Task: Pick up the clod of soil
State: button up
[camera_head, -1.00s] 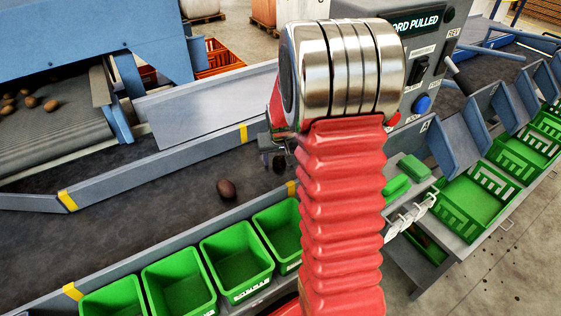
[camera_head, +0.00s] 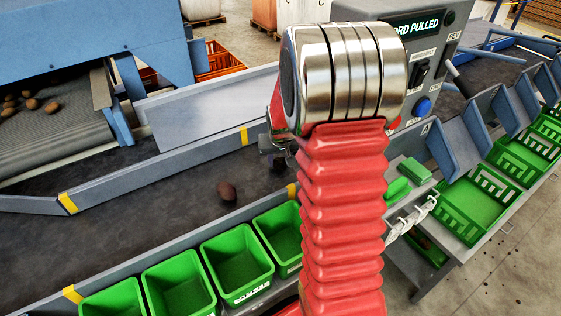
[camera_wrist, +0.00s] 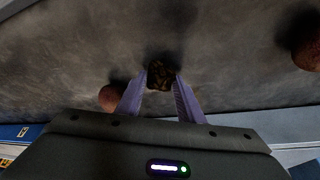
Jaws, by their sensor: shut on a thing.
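The clod of soil (camera_wrist: 160,75) is a dark, rough, brownish lump between the fingertips in the wrist view. My gripper (camera_wrist: 161,84) has two pale purple fingers shut on it, one on each side. In the head view my gripper (camera_head: 278,152) is over the dark belt beyond the green bins, partly hidden by my red arm. The clod is too dark and covered there to make out clearly. Dark shadow lies on the belt by the clod in the wrist view.
A reddish-brown potato (camera_head: 227,192) lies on the dark belt (camera_head: 130,215), left of my gripper. The wrist view shows round potatoes beside the left finger (camera_wrist: 112,97) and at the right edge (camera_wrist: 307,50). Green bins (camera_head: 236,263) line the near side. A control box (camera_head: 425,70) stands right.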

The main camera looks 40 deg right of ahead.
aim_at(279, 159)
notch_tip(279, 159, up, 10)
jog(key=shift+f, duration=0.2)
dwell(1.9)
jog(key=w+a+r, duration=0.3)
jog(key=a, duration=0.5)
jog(key=w+a+r+n, duration=0.1)
jog(key=w+a+r, duration=0.2)
jog(key=a, duration=0.6)
jog(key=w+a+r, duration=0.4)
jog(key=a, duration=0.4)
jog(key=shift+w+a+n+y, duration=0.2)
jog(key=shift+a+n+y, duration=0.1)
jog(key=shift+n, duration=0.1)
jog(key=shift+s, duration=0.1)
